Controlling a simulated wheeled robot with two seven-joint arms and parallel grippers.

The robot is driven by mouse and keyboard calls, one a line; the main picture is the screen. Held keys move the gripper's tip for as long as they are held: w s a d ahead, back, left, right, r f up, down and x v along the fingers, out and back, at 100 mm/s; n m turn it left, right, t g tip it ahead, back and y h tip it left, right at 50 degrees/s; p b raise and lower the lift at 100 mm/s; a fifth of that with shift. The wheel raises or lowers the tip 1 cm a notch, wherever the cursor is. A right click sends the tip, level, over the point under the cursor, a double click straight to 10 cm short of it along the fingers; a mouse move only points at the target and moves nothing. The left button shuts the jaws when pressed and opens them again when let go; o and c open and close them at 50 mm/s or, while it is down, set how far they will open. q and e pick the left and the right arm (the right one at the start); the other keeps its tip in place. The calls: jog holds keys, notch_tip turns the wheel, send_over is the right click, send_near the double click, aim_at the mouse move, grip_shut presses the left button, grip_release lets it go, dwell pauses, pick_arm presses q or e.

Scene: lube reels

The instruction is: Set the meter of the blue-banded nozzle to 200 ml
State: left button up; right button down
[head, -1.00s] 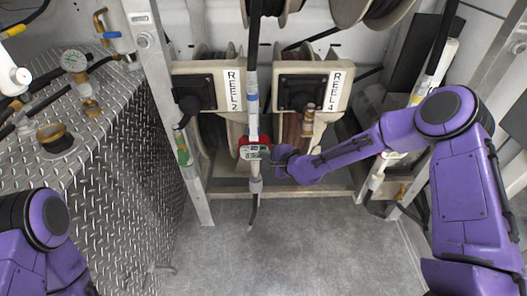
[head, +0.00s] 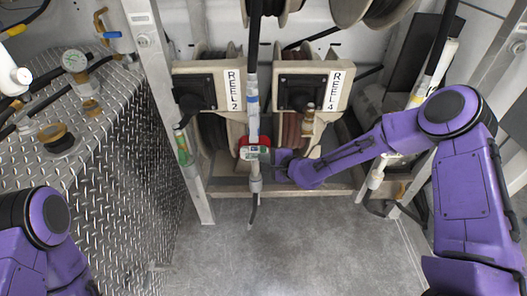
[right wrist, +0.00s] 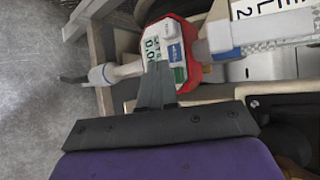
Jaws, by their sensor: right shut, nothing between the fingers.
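The blue-banded nozzle (head: 253,103) hangs upright in the middle of the head view, with a blue band on its white tube. Its meter (head: 252,141) has a red rim and a pale face; it also shows in the right wrist view (right wrist: 192,20). There I see a display (right wrist: 151,46) with digits like "0.0", partly covered, plus a blue patch (right wrist: 175,52) and a green patch (right wrist: 180,74). My right gripper (head: 270,155) is shut and empty, its fingertips (right wrist: 158,68) over the meter face. I cannot tell whether they touch it. My left gripper is out of view.
Reel 2 (head: 208,65) and Reel 4 (head: 340,70) housings stand behind the nozzle. Another hanging nozzle (head: 376,176) is to the right, partly behind my right arm. A diamond-plate tank (head: 120,140) fills the left. The grey floor (head: 290,240) in front is clear.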

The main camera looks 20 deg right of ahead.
jog(key=shift+w+d, duration=0.1)
jog(key=shift+w, duration=0.1)
jog(key=shift+w+d+b, duration=0.2)
jog(key=shift+w+b, duration=0.2)
jog(key=shift+w, duration=0.3)
dwell(0.8)
jog(key=shift+s, duration=0.1)
jog(key=shift+s+a+p, duration=0.15)
jog(key=shift+s+p, duration=0.05)
jog(key=shift+s, duration=0.35)
jog(key=shift+s+a+p, duration=0.15)
jog(key=shift+s+p, duration=0.05)
jog(key=shift+s, duration=0.3)
jog(key=s, duration=0.2)
jog(key=s+a+p, duration=0.1)
jog(key=s, duration=0.1)
jog(key=shift+s+a, duration=0.2)
jog(key=shift+s, duration=0.2)
